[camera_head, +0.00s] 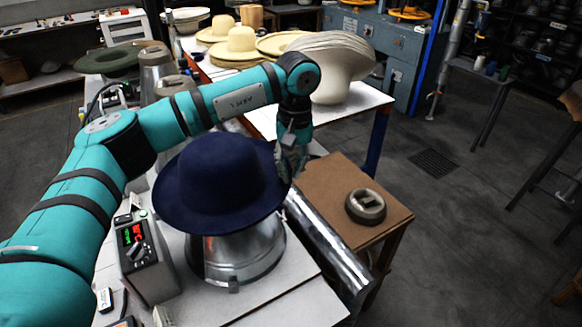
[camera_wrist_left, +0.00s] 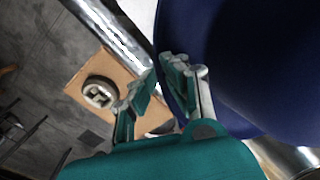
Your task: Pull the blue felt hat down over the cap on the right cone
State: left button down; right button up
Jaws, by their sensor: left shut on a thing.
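The dark blue felt hat (camera_head: 215,170) sits over the silver metal cone (camera_head: 235,258) at the front of the bench. Its brim is around the upper part of the cone, and the cone's lower part shows beneath it. Any cap on this cone is hidden by the hat. My left gripper (camera_head: 289,163) is at the right edge of the brim, shut on it. In the left wrist view, the hat (camera_wrist_left: 245,65) fills the right side, and the gripper's fingers (camera_wrist_left: 160,92) are at its edge. My right gripper is not in view.
A control box (camera_head: 145,262) with lit digits stands left of the cone. A long metal tube (camera_head: 330,245) runs along the right. A brown side table (camera_head: 335,190) bears a round grey block (camera_head: 366,206). Pale hats (camera_head: 238,42) and a large pale hat form (camera_head: 335,62) stand behind.

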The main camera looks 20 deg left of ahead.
pick_arm(q)
jog(key=shift+w+a+r, duration=0.1)
jog(key=shift+r, duration=0.4)
jog(key=shift+f, duration=0.35)
dwell(0.6)
dwell(0.4)
jog(key=c, duration=1.3)
grip_release()
jog(key=shift+c, duration=0.2)
jog(key=shift+r+p, duration=2.35)
jog(key=shift+r, duration=1.4)
